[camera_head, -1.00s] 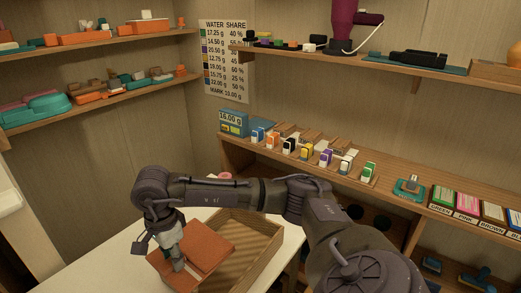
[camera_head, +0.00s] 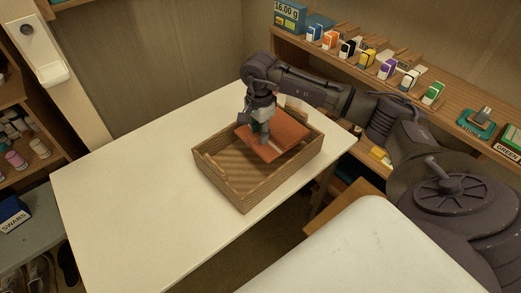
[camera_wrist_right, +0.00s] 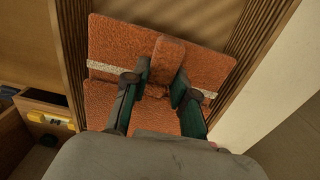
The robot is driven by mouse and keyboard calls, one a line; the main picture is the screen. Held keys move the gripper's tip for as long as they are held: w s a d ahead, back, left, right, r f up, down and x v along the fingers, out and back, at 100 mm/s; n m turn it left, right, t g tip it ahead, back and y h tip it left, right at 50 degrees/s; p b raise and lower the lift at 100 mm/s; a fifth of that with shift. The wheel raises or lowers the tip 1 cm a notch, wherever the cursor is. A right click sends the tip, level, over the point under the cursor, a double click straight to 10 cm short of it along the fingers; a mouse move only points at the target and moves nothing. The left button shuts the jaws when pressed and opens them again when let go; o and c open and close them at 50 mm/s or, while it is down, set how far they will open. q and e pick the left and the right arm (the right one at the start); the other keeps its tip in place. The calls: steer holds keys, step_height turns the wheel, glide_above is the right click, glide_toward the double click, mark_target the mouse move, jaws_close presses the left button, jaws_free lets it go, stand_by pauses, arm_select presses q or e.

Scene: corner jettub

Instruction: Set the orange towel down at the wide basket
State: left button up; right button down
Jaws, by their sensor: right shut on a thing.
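The orange towel (camera_head: 288,132) is folded flat, with a pale stripe across it. My right gripper (camera_head: 264,141) is shut on it from above. In the right wrist view the green fingers (camera_wrist_right: 160,88) pinch a raised fold of the towel (camera_wrist_right: 118,42). The wide basket (camera_head: 222,184) is a shallow wooden box on the white table. The towel is over the right part of the basket, inside its outline in the head view; whether it touches the slatted floor cannot be told. My left gripper is not in view.
The white table (camera_head: 130,190) is bare to the left of the basket. A wooden shelf (camera_head: 345,85) with small coloured boxes runs behind my right arm. A pale rounded surface (camera_head: 360,250) fills the front right. A blue box (camera_head: 14,214) stands at far left.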

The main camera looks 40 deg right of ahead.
steer(key=shift+f+b, duration=1.6)
steer(key=shift+f, duration=1.75)
steer(key=shift+f, duration=0.15)
steer(key=c, duration=0.9)
jaws_free()
steer(key=shift+c, duration=0.2)
step_height(320, 180, up, 12)
steer(key=p, duration=0.7)
steer(key=shift+r, duration=0.2)
